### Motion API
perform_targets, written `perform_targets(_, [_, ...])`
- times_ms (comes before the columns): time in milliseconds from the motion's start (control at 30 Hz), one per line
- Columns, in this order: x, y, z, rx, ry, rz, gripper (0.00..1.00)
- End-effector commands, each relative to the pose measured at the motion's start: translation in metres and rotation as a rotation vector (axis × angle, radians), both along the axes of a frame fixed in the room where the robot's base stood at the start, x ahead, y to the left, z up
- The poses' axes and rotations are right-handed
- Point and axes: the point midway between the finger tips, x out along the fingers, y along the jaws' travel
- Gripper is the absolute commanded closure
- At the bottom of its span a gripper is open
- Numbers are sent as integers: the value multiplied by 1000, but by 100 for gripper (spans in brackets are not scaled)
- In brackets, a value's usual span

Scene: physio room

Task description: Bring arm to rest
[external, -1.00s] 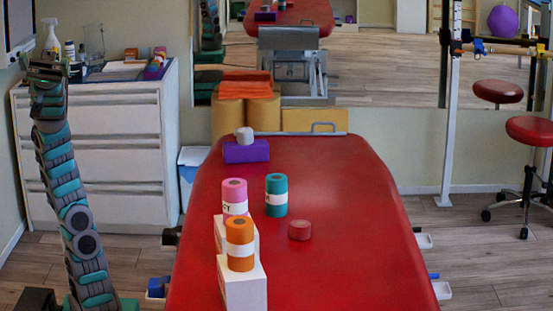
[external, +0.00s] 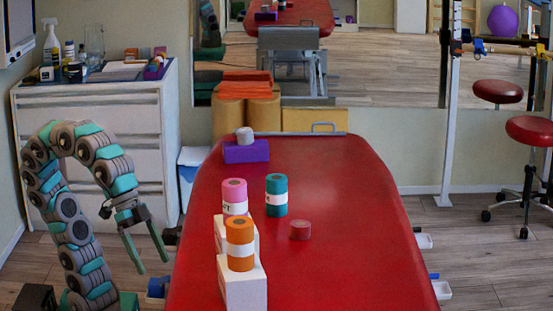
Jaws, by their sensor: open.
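My gripper (external: 150,252) hangs at the end of my bent arm (external: 75,200), to the left of the red treatment table (external: 340,215). The arm arches up and over, and the gripper points down and slightly right. Its two fingers are apart with nothing between them. The gripper is in front of the white drawer cabinet (external: 88,162) in the picture and apart from the table.
On the table stand an orange roll (external: 240,258) on a white box (external: 243,288), a pink roll (external: 235,195), a teal roll (external: 276,200), a small red roll (external: 300,230) and a purple block (external: 246,152). A blue bin (external: 157,288) is below the gripper in the picture.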

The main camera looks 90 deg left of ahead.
Motion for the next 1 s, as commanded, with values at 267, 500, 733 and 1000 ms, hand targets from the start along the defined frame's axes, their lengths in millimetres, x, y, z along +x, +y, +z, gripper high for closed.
perform_targets(267, [-50,87,-63,-66,369,356,3])
perform_targets(500, [-62,154,-137,70,506,418,3])
perform_targets(733, [-85,230,-191,215,595,478,3])
perform_targets(1000, [-102,258,-212,273,638,483,3])
